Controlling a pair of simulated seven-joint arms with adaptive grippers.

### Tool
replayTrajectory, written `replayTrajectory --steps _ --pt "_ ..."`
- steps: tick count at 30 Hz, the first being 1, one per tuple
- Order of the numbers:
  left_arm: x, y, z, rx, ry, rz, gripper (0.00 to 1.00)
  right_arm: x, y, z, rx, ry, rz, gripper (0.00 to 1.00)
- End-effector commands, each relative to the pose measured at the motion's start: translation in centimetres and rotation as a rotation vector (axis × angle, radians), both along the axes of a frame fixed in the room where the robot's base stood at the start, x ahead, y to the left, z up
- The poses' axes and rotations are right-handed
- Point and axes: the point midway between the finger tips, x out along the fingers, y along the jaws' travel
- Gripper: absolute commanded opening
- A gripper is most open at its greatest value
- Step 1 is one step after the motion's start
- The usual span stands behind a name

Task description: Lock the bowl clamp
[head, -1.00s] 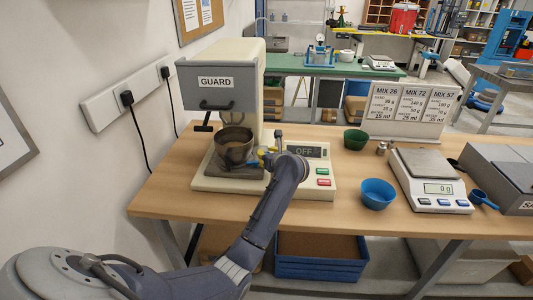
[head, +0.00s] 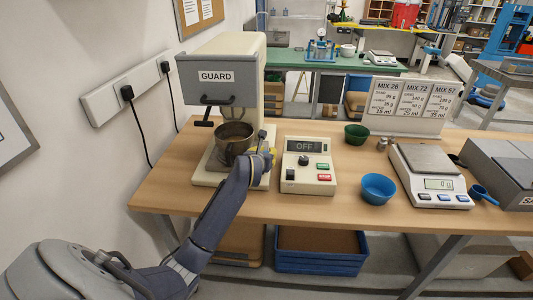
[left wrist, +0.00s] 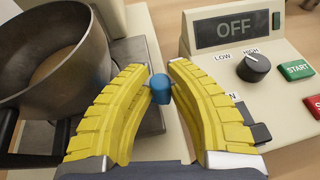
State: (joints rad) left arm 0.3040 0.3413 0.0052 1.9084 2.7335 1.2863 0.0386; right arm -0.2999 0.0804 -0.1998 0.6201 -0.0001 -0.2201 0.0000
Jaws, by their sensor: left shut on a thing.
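The mixer (head: 221,95) stands at the left of the wooden table, with its metal bowl (head: 232,136) on its base under the grey box marked GUARD (head: 217,85). The bowl also fills the upper left of the left wrist view (left wrist: 50,60). My left gripper (head: 268,152) is just right of the bowl, largely hidden by its own wrist in the head view. In the left wrist view its yellow fingers (left wrist: 160,85) are shut on the blue knob (left wrist: 161,88) of the bowl clamp. The rest of the clamp is mostly hidden. My right gripper is not in view.
The control box (head: 309,166) reads OFF and has a dial, a green button and a red button close to my left gripper's right. A green bowl (head: 356,134), a blue bowl (head: 378,189) and a scale (head: 430,180) stand farther right.

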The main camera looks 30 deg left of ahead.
Motion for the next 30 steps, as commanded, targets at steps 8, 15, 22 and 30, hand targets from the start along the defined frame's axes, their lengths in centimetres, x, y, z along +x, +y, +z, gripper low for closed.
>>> replayTrajectory --steps 8,15,22,30 --pt "-0.09 0.08 -0.12 0.0 0.003 -0.013 0.0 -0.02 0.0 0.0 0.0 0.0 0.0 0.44" --pt "-0.08 0.08 -0.13 0.0 0.003 -0.012 0.0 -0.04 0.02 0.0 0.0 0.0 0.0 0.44" --pt "-0.06 0.04 -0.09 -0.001 0.002 -0.013 0.43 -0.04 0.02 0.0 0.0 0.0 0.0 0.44" --pt "-0.16 -0.01 0.0 0.0 0.001 -0.013 0.43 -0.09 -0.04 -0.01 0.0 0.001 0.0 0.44"
